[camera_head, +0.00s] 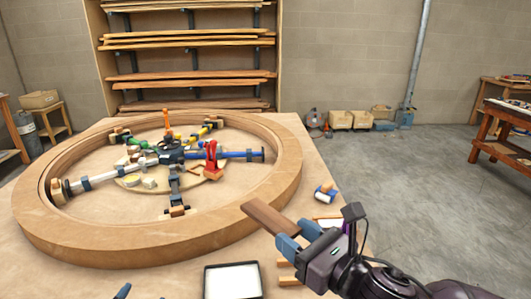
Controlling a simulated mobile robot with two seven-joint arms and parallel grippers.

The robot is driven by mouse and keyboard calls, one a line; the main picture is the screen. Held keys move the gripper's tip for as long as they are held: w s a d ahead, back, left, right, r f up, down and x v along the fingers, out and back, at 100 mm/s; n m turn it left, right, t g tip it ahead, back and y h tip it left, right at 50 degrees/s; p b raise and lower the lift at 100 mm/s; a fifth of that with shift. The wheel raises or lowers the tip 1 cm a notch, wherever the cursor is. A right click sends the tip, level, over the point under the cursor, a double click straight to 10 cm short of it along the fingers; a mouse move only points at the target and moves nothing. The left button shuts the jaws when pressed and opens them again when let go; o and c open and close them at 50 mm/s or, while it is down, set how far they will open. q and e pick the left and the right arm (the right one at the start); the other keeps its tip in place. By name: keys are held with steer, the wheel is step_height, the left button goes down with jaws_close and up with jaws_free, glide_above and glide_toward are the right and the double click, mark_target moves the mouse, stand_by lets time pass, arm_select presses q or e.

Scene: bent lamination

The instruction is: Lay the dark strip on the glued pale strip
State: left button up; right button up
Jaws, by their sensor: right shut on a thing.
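My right gripper (287,240) reaches in from the lower right, over the table's right side. It is shut on the dark strip (264,215), a short flat brown piece of wood that sticks out of its blue fingers up and to the left. The strip is held near the front right of the big wooden ring, apart from it as far as I can see. Only a small blue tip of my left gripper (122,292) shows at the bottom edge. I cannot make out the glued pale strip for sure; light wooden pieces (287,271) lie partly hidden beside my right gripper.
A large round wooden form (150,238) with a hub and coloured clamp arms fills most of the table (190,277). A black-rimmed tray with white inside (233,267) stands at the front. A small blue and white item (325,193) lies at the right edge. Shelves of boards (190,75) stand behind.

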arm_select(q)
steer(key=w+d+r+m+t+h, duration=0.2)
steer(key=w+r+m+h, duration=0.1)
steer(key=w+r, duration=0.3)
steer(key=w+d+r+m+t+h, duration=0.15)
steer(key=w+r+m, duration=0.3)
steer(key=r, duration=0.45)
step_height(320, 180, up, 19)
steer(key=n+g+y, duration=0.4)
steer(key=n+g, duration=1.8)
glide_above(271, 215)
steer(key=w+a+y, duration=0.1)
steer(key=shift+m+t, duration=0.25)
steer(key=shift+m, duration=0.2)
steer(key=shift+s+d+f, duration=0.15)
steer(key=shift+f, duration=1.7)
steer(key=shift+s+d+f, duration=0.15)
steer(key=shift+f, duration=1.65)
steer(key=shift+s+d+f, duration=0.15)
steer(key=shift+f, duration=1.7)
